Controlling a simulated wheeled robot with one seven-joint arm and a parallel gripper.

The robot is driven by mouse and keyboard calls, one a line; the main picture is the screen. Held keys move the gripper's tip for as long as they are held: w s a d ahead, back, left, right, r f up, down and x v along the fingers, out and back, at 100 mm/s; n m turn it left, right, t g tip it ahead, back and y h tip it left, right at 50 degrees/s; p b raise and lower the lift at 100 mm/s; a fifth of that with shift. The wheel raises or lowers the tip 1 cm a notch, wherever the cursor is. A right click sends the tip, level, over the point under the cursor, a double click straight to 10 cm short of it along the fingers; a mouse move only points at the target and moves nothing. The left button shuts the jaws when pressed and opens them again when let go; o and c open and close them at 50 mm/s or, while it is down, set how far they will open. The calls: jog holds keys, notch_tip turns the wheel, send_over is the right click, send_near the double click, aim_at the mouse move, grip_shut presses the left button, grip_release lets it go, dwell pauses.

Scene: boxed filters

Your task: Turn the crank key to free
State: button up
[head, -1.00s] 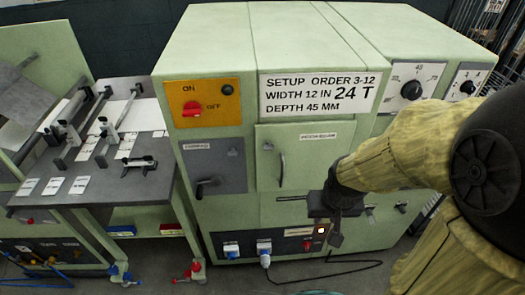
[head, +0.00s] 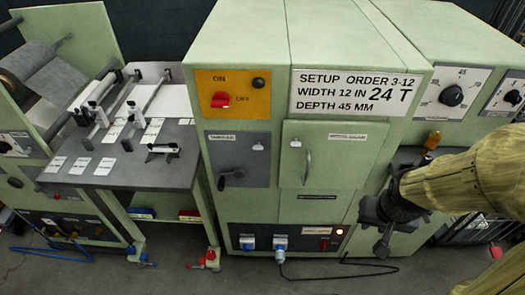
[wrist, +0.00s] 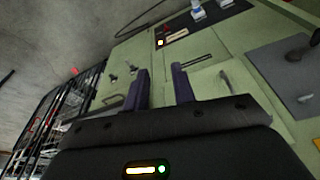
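The crank key (head: 230,177) is a dark handle on a grey panel (head: 250,155) at the left of the green cabinet's front, below the orange switch plate. Its small label is too blurred to read surely. In the wrist view the crank (wrist: 302,50) shows at the right edge on its grey panel. My gripper (head: 380,238) is right of the cabinet door, well apart from the crank. In the wrist view the two fingers of my gripper (wrist: 161,85) stand apart with nothing between them.
A door with a curved handle (head: 307,168) lies between the crank and my gripper. A red ON/OFF knob (head: 221,100) sits above the crank. A lower panel (head: 285,240) has plugs and a cable. A side table (head: 115,165) stands at left.

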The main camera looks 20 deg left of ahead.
aim_at(258, 147)
jog(key=w+a+f+m+t+y+b, duration=0.25)
jog(key=w+a+f+y+b, duration=0.25)
jog(key=w+a+f, duration=0.6)
jog(key=a+r+m+t+y+b, duration=0.3)
jog(key=a+r+y, duration=0.3)
jog(key=y, duration=0.4)
jog(key=shift+w+a+m+t, duration=0.2)
jog(key=shift+a+m+t, duration=0.15)
jog(key=shift+t, duration=0.1)
jog(key=shift+w+a, duration=0.1)
jog(key=shift+a, duration=0.05)
jog(key=p+x, duration=0.1)
jog(key=x, duration=1.6)
jog(key=shift+r, duration=0.25)
